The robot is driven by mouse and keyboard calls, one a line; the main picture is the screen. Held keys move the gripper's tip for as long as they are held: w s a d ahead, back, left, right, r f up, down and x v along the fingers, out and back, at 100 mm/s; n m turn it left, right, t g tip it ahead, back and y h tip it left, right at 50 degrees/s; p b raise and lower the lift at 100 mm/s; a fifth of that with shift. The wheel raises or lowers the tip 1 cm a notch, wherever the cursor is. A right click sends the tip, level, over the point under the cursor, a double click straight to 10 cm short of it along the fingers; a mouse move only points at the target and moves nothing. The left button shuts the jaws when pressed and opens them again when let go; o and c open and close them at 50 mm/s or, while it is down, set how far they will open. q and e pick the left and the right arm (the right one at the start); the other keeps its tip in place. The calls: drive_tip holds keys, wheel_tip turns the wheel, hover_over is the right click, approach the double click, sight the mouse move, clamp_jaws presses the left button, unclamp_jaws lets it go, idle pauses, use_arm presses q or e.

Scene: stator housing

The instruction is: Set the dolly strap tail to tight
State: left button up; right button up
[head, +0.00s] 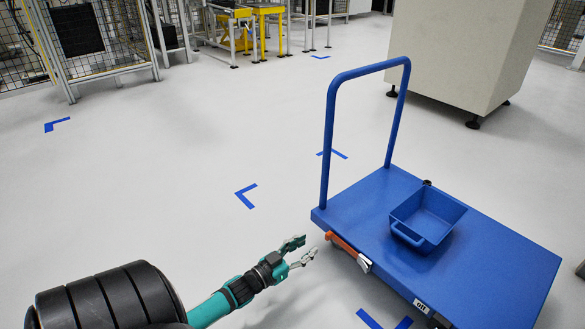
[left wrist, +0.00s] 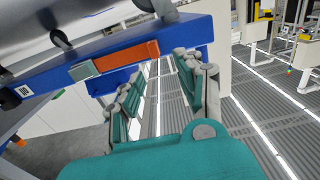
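The blue dolly (head: 465,275) stands at the right with its push handle up. An orange strap tail (head: 341,243) with a grey metal buckle (head: 364,263) lies along its near left edge. In the left wrist view the orange strap tail (left wrist: 125,57) runs along the blue side of the dolly, with the grey buckle (left wrist: 82,72) at its left end. My left gripper (head: 308,246) is open and empty, just left of the strap tail and apart from it. Its spread fingers also show in the left wrist view (left wrist: 160,92). My right gripper is not in view.
A blue bin (head: 426,218) sits on the dolly deck. The blue handle (head: 329,130) rises at the deck's far left end. A large beige cabinet (head: 460,55) stands behind. The grey floor left of the dolly is clear, with blue corner marks.

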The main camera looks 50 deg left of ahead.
use_arm(q)
drive_tip(key=s, duration=0.5)
drive_tip(key=shift+a, duration=0.2)
idle(0.5)
